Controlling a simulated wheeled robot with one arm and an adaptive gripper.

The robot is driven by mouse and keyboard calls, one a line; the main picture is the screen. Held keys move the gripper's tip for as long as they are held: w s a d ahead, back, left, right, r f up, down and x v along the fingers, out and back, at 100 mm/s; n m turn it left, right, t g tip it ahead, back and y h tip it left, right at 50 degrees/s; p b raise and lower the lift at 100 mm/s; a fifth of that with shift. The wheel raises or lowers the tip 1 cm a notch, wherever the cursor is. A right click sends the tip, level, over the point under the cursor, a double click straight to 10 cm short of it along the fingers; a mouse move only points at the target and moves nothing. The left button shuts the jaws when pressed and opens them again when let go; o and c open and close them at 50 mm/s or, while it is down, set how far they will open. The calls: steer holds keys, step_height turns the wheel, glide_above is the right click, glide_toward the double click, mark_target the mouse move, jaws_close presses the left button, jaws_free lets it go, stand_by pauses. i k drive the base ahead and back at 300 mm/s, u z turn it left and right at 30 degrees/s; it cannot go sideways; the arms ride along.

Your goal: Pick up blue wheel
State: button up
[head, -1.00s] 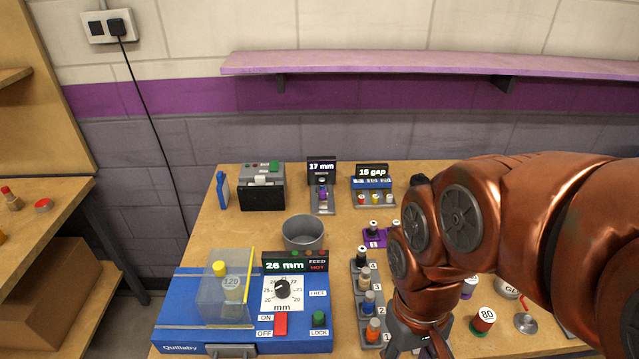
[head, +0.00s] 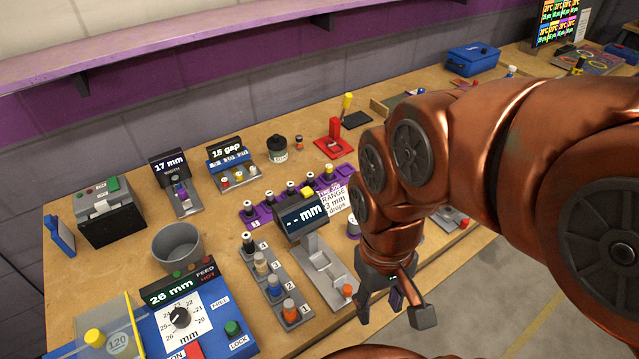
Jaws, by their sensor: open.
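A small blue wheel (head: 274,287) with a dark top stands in the grey rack (head: 283,301) at the slot marked 2. A tan wheel (head: 261,263) stands behind it and an orange wheel (head: 290,310) in front of it. My gripper (head: 396,312) is to the right of the rack, near the table's front edge. Its fingers are apart, with nothing visible between them. A grey gauge with a "-- mm" display (head: 301,214) stands between the rack and my gripper.
A purple rack (head: 272,208) with several dark-topped pieces lies behind the gauge. A grey pot (head: 177,246) and the blue machine (head: 222,318) stand left of the grey rack. A red stand (head: 334,141) is farther back. My arm covers the table's right part.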

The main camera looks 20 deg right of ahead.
mark_target(176, 178)
steer(key=u, duration=0.45)
steer(key=k, duration=1.05)
steer(key=u, duration=0.75)
steer(key=i, duration=1.15)
steer(key=u, duration=0.15)
